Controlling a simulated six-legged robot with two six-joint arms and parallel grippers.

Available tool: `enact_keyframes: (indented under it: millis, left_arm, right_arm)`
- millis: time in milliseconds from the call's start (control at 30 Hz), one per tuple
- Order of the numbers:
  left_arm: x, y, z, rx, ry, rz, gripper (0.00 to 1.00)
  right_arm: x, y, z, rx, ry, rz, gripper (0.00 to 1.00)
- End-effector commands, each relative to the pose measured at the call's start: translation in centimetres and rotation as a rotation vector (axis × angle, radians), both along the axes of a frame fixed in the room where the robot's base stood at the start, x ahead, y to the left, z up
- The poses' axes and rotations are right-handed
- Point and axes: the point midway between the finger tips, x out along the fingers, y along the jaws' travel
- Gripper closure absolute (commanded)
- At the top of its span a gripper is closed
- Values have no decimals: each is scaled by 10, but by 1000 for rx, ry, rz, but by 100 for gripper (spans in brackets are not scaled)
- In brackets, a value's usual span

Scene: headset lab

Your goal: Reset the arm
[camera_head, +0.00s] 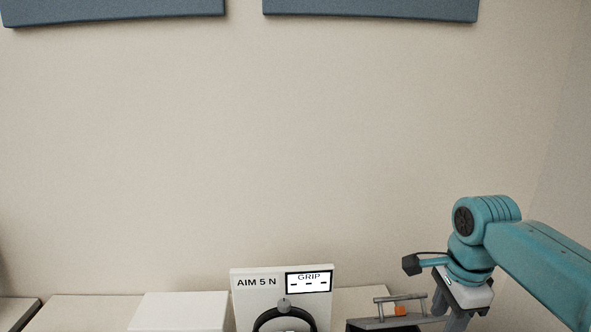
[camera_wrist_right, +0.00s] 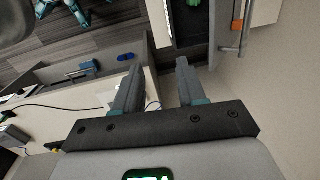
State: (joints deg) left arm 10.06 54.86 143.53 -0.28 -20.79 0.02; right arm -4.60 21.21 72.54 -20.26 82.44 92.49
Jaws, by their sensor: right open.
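My right arm comes in from the right in the head view, with its teal links bent down at the wrist. My right gripper (camera_head: 449,312) points down over the counter, beside a dark grey tray-like piece with a rail. In the right wrist view the two grey fingers of my right gripper (camera_wrist_right: 158,65) stand apart with nothing between them. The fingertips are apart from the surfaces below. My left gripper and left arm are not in the head view.
A white panel (camera_head: 258,300) reads "AIM 5 N", with a GRIP display (camera_head: 309,283) showing dashes. A black curved band (camera_head: 262,318) stands before it. A white box (camera_head: 180,310) is left. The railed grey piece (camera_head: 375,324) has an orange block (camera_head: 400,310).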

Motion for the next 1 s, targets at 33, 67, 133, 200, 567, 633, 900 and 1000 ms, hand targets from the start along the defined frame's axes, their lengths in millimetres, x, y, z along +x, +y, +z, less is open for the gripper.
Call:
enact_keyframes:
  millis: [33,67,133,200,567,633,900,1000]
  left_arm:
    - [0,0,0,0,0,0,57]
    - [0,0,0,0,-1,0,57]
    - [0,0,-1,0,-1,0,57]
    - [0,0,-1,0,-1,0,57]
    - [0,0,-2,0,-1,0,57]
    - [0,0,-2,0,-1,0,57]
    - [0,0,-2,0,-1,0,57]
    - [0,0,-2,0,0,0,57]
  right_arm:
    - [-1,0,-17,-3,43,3,60]
    - [-2,1,-26,-3,68,4,60]
    - [-6,2,-49,-2,129,11,60]
    - [-12,5,-73,2,187,19,60]
    - [-82,52,-261,157,447,244,60]
    - [-115,71,-307,235,468,352,60]
    - [-251,144,-407,455,246,842,60]
    - [-259,151,-411,400,79,1022,60]
